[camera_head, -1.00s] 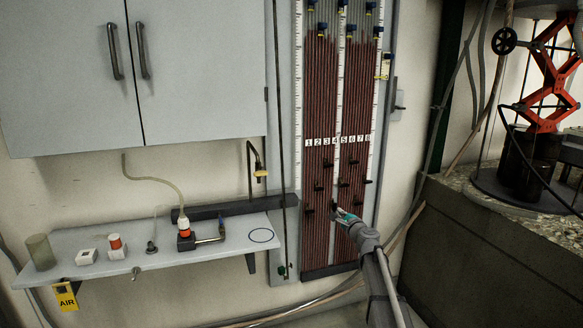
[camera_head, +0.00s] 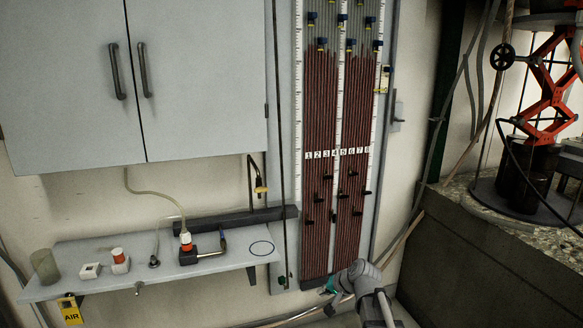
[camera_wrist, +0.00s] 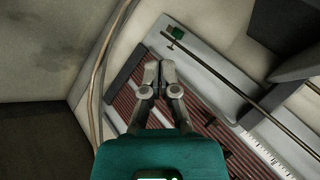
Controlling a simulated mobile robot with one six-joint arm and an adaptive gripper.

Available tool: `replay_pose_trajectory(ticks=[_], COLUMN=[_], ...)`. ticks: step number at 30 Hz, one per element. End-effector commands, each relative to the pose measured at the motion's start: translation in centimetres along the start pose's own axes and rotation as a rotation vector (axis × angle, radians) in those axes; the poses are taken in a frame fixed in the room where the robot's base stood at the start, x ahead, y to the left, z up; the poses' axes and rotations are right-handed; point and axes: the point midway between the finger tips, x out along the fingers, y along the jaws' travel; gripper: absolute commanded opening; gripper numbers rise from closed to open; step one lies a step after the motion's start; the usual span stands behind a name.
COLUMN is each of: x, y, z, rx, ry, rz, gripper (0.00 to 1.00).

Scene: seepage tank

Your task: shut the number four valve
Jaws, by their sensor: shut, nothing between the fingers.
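The manometer board (camera_head: 332,100) with red-brown tubes stands upright on the wall in the head view, with a number strip (camera_head: 337,154) across it. Small black valve levers sit below the strip at staggered heights. My gripper (camera_head: 326,289) is low at the foot of the board, well below the levers.
A shelf (camera_head: 100,262) with small fittings is left of the board, under a grey cabinet (camera_head: 200,70). A thin black rod with a green end (camera_head: 282,281) runs beside the board. A stone-topped tank (camera_head: 470,245) stands right. Hoses run along the wall.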

Motion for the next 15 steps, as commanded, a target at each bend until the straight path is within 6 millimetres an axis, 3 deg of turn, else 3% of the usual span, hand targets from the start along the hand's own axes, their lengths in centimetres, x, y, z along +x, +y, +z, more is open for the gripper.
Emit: replay_pose_trajectory(ticks=[1,6,10,15], x=[-1.2,-4.2,-6.8,-9.4], y=[0.9,4.8,7.5,9.6], z=[2.1,7.2,10.0,12.1], rx=[-0.049,-0.207,-0.287,-0.345], ry=[-0.037,-0.177,-0.272,-0.355], rz=[0.064,0.297,0.450,0.584], gripper=[0.00,0.00,0.00,0.00])
